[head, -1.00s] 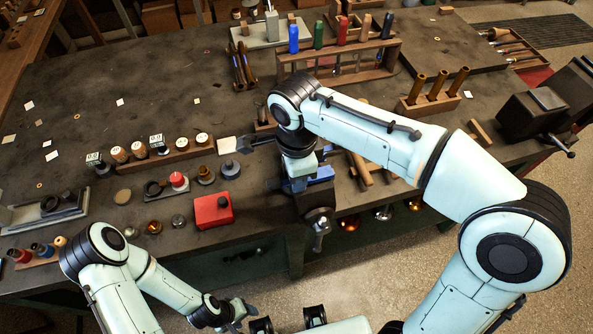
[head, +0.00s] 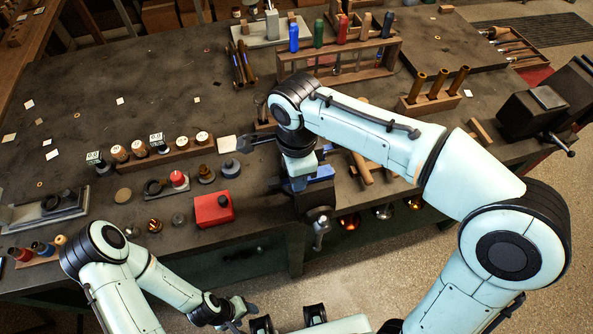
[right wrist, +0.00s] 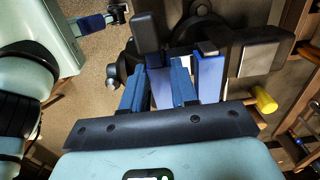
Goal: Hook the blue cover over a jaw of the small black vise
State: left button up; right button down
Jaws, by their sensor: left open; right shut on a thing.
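The small black vise (head: 316,196) sits at the bench's front edge, partly hidden under my right arm. In the right wrist view, it shows an upright black jaw bar (right wrist: 146,32) and a grey-topped jaw with a blue face (right wrist: 209,76). My right gripper (right wrist: 158,78) is shut on the blue cover (right wrist: 160,86), which shows between its blue fingers beside the vise jaws. I cannot tell whether the cover touches a jaw. In the head view that gripper is mostly hidden by its own wrist. My left gripper (head: 242,309) is open and empty in front of the bench.
A red box (head: 213,209) and small round parts lie left of the vise. A larger black vise (head: 535,112) is at the right.

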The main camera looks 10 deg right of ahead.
dwell(0.6)
jog(key=c, duration=0.8)
grip_release()
pick_arm(q)
jog(key=w+r+p, duration=0.2)
jog(key=r+p, duration=0.1)
jog(key=shift+w+r, duration=0.3)
jog(key=shift+w, duration=0.05)
pick_arm(e)
notch_tip(320, 180, up, 13)
jog(key=shift+r, duration=0.2)
